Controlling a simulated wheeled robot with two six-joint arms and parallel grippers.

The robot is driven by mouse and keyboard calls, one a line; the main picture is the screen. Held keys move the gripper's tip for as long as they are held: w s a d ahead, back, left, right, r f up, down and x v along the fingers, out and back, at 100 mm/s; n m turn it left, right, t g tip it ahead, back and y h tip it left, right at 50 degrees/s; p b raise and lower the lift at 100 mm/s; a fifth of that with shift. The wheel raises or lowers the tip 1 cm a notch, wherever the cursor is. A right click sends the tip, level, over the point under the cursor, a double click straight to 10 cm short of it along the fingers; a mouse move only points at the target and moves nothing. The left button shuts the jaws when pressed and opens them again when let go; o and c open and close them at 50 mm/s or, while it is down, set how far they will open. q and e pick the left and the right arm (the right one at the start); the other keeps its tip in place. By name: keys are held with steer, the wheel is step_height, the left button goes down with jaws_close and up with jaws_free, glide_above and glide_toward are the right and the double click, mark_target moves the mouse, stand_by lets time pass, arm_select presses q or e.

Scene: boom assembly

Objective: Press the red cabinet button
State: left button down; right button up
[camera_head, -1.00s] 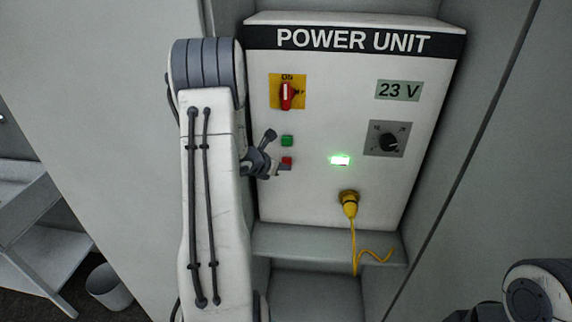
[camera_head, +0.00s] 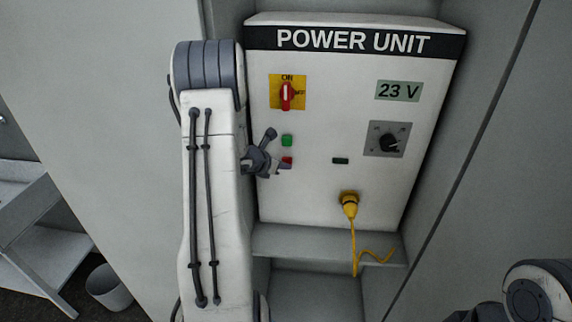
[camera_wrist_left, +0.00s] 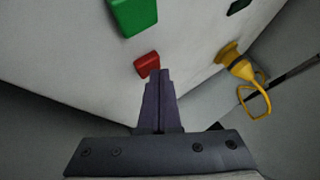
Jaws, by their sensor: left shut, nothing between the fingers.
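The red button (camera_head: 287,160) is on the white power unit panel (camera_head: 310,200), just below the green button (camera_head: 287,140). My left gripper (camera_head: 286,167) is shut and empty, with its tips at the lower edge of the red button. In the left wrist view the shut fingertips (camera_wrist_left: 158,73) overlap the lower right part of the red button (camera_wrist_left: 146,63); the green button (camera_wrist_left: 134,16) is above it. Whether the tips press the button in cannot be told. My right gripper is not in view; only part of my right arm shows at the lower right.
A red rotary switch (camera_head: 286,95) on a yellow plate is above the buttons. A dark indicator (camera_head: 340,160), a knob (camera_head: 389,142) and a 23 V display (camera_head: 398,91) are to the right. A yellow plug (camera_head: 349,204) with its cable hangs below.

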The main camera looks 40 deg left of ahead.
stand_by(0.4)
arm_select(q)
steer(key=shift+s+d+b, duration=0.45)
steer(key=shift+s+b, duration=0.2)
steer(key=shift+s, duration=0.05)
steer(key=s+d, duration=0.1)
steer(key=s+b, duration=0.1)
steer(key=s, duration=0.1)
steer(key=s+d+b, duration=0.1)
steer(key=shift+s+d, duration=0.15)
steer(key=shift+d, duration=0.15)
stand_by(0.8)
